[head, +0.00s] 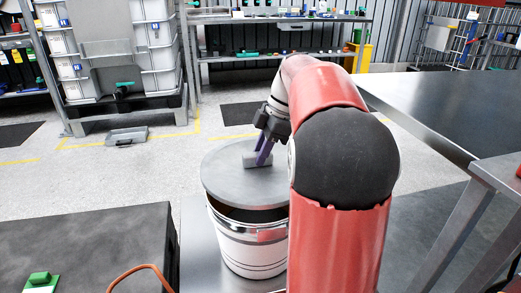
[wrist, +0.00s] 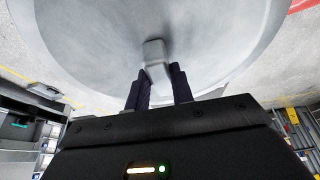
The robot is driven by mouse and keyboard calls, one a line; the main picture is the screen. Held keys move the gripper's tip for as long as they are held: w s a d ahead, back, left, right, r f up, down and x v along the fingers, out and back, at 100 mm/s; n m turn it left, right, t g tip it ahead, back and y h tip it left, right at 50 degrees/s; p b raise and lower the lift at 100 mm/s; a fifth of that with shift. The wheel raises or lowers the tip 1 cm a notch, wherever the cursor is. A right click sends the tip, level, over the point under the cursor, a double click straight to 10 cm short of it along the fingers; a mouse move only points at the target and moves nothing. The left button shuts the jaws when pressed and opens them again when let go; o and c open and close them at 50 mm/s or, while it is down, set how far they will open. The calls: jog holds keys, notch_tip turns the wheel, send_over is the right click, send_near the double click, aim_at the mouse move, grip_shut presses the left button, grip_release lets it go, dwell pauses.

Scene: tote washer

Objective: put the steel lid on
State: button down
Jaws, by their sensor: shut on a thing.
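The steel lid (head: 225,185) is a round grey disc with a block-shaped handle (head: 257,159) on top. In the head view it is just above the mouth of a white bucket (head: 245,245), whose dark inside shows under the lid's front edge. The lid looks slightly tilted and apart from the rim at the front; contact at the back is hidden. My gripper (head: 264,150) is shut on the handle from above. In the wrist view the lid (wrist: 90,40) fills the upper part, with the handle (wrist: 154,52) between the purple fingertips (wrist: 158,80).
The bucket stands on a steel surface (head: 200,245) between a dark block (head: 90,250) at left and my arm. A steel table (head: 450,110) is at right. Stacked white totes (head: 155,45) and a shelf bench (head: 280,18) stand behind. The floor between is mostly open.

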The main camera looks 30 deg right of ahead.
aim_at(261, 169)
jog(key=shift+f+b, duration=1.85)
jog(key=shift+f, duration=0.85)
jog(key=shift+f, duration=0.15)
jog(key=c, duration=0.6)
grip_release()
jog(key=shift+c, duration=0.2)
jog(key=shift+r+p, duration=2.9)
jog(key=shift+r, duration=0.65)
